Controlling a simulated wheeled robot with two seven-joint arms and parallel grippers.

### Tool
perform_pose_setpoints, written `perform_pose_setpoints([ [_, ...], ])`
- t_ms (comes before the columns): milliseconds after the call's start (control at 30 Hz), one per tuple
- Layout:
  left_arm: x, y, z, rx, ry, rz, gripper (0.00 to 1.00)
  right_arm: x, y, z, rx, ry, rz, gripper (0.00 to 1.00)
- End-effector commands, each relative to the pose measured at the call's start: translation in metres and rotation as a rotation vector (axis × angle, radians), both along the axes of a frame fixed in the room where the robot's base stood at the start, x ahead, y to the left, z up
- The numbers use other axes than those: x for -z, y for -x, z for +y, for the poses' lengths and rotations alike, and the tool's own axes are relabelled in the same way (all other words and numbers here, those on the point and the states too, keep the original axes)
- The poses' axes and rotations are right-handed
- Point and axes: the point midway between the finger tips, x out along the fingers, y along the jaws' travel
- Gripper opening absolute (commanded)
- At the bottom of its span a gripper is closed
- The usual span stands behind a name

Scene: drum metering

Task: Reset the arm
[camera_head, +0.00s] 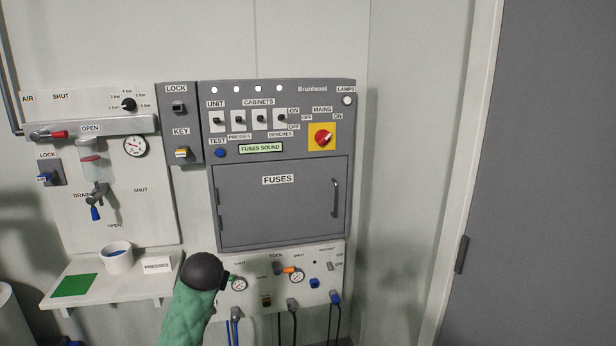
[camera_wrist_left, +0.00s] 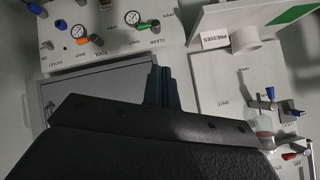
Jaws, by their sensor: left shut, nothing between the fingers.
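My left arm, in a green sleeve, rises from the bottom of the head view and ends in a black rounded wrist (camera_head: 203,271) in front of the lower panel's left end. Its fingers are hidden there. In the left wrist view, which is turned over, my left gripper (camera_wrist_left: 160,78) shows dark fingers together with nothing between them. They appear over the grey fuse cabinet's edge and the pale wall board; I cannot tell whether they touch anything. My right gripper is in neither view.
The closed fuse cabinet door (camera_head: 281,208) has a handle at right. The lower panel (camera_head: 325,262) carries gauges, small valves and hanging cables. At left, a shelf (camera_head: 128,285) holds a white cup (camera_head: 117,262) and a green square (camera_head: 75,286). Bare wall lies right of the cabinet.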

Motion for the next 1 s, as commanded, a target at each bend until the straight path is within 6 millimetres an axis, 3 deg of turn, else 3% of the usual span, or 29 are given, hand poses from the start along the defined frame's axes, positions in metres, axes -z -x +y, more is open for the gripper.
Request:
perform_pose_setpoints([
  [100, 0.034, 0.041, -0.025, 0.056, 0.066, 0.045, 0.00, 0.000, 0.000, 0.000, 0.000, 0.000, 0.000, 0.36],
  [400, 0.105, 0.141, -0.069, 0.151, 0.191, 0.162, 0.00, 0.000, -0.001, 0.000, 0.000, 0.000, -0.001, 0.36],
  [633, 0.154, 0.217, -0.089, 0.180, 0.262, 0.257, 0.00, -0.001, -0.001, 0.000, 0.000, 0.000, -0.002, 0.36],
  [1000, 0.240, 0.342, -0.104, 0.156, 0.327, 0.464, 0.00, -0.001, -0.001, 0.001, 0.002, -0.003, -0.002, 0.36],
])
